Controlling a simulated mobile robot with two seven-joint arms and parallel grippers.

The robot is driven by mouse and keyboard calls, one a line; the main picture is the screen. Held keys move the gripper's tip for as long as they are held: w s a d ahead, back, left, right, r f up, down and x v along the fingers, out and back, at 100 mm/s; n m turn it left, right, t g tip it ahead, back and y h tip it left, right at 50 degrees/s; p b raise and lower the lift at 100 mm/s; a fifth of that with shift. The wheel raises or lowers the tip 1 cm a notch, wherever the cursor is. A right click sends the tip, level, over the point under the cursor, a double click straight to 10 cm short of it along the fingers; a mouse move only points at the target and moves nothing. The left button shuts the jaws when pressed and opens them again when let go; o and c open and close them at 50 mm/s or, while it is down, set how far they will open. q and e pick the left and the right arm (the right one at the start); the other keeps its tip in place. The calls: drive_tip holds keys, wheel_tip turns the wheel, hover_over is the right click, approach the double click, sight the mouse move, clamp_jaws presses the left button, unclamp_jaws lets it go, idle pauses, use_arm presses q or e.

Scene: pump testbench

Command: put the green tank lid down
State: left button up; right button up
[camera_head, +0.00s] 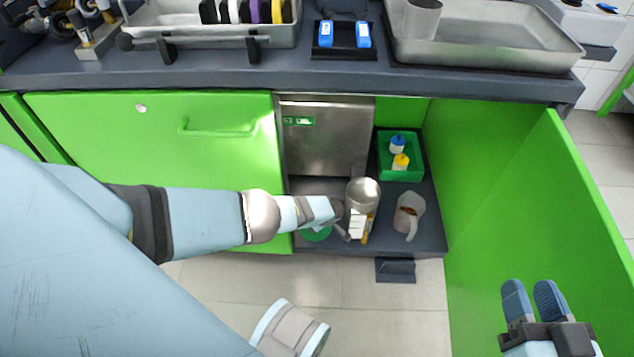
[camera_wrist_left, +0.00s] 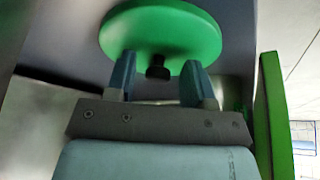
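The green tank lid (camera_head: 316,234) shows as a partly hidden green disc on the dark cabinet shelf, below my left gripper. In the left wrist view the lid (camera_wrist_left: 160,35) is a round green disc with a small black knob (camera_wrist_left: 158,68). My left gripper (camera_wrist_left: 160,82) is open, its two fingers apart on either side of the knob with gaps to it. In the head view the left gripper (camera_head: 342,218) is small and partly hidden by its own wrist. My right gripper (camera_head: 533,300) is open and empty, in front of the open green door.
A metal cylinder (camera_head: 363,193) and a clear jug (camera_head: 409,215) stand right of the left gripper. A green crate (camera_head: 401,173) with small bottles sits behind them. A steel box (camera_head: 326,138) stands at the back. The open door (camera_head: 545,230) bounds the right.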

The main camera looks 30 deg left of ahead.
use_arm(q)
drive_tip(key=shift+d+r+p, duration=0.1)
drive_tip(key=shift+r+p, duration=0.35)
drive_tip(key=shift+r, duration=0.05)
drive_tip(key=p+v, duration=0.4)
drive_tip(key=shift+r, duration=0.1)
drive_tip(key=p+v, duration=0.6)
drive_tip(key=v, duration=0.1)
use_arm(e)
wheel_tip(320, 180, up, 6)
drive_tip(key=s+d+m+t+h, duration=0.1)
drive_tip(key=m, duration=0.1)
drive_tip(key=shift+d+r+t+h, duration=0.15)
drive_tip(key=shift+r+t+h, duration=0.05)
drive_tip(key=shift+t+h, duration=0.1)
use_arm(q)
drive_tip(key=shift+s+d, duration=0.15)
